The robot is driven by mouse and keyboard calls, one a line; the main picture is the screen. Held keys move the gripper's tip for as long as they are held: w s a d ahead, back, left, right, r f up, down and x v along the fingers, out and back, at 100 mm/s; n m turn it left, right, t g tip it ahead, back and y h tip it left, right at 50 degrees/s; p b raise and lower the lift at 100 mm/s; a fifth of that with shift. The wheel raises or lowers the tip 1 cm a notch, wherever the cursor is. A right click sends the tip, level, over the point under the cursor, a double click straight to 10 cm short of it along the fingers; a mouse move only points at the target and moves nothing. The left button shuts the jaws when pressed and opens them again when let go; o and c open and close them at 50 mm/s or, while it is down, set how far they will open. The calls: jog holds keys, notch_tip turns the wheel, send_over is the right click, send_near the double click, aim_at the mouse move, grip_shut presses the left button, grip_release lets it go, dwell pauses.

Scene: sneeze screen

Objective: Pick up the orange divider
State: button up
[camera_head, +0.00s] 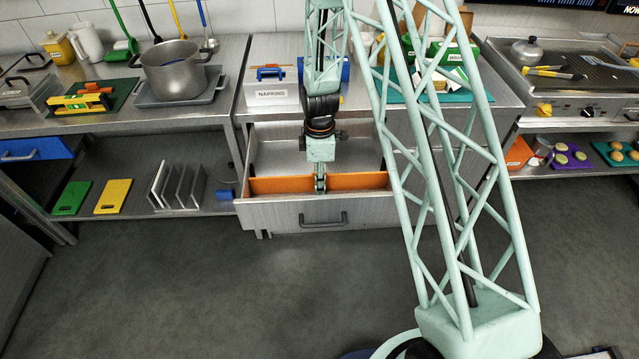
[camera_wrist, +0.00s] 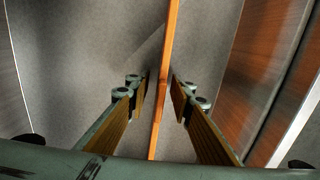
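The orange divider (camera_head: 275,185) is a long thin upright panel inside the open metal drawer (camera_head: 275,214), near its front wall. My gripper (camera_head: 320,184) points down into the drawer at about the middle of the divider's length. In the wrist view the divider (camera_wrist: 166,60) shows edge-on as a thin orange strip running between the two fingers of my gripper (camera_wrist: 161,86). The fingers are apart, one on each side, with a visible gap to the divider on both sides. The parts of the divider right behind the gripper are hidden in the head view.
The drawer's front wall with a dark handle (camera_head: 323,219) lies close to the divider. The drawer floor behind the divider looks empty. A counter with a napkins box (camera_head: 272,95) stands above the drawer. A pot (camera_head: 175,72) is on the left counter. The grey floor (camera_head: 190,285) in front is clear.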

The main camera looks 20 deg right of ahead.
jog(key=shift+c, duration=0.2)
grip_shut()
jog(key=shift+r, duration=0.2)
notch_tip(320, 180, up, 18)
jog(key=p, duration=0.2)
jog(key=shift+f, duration=0.15)
dwell(0.7)
dwell(0.6)
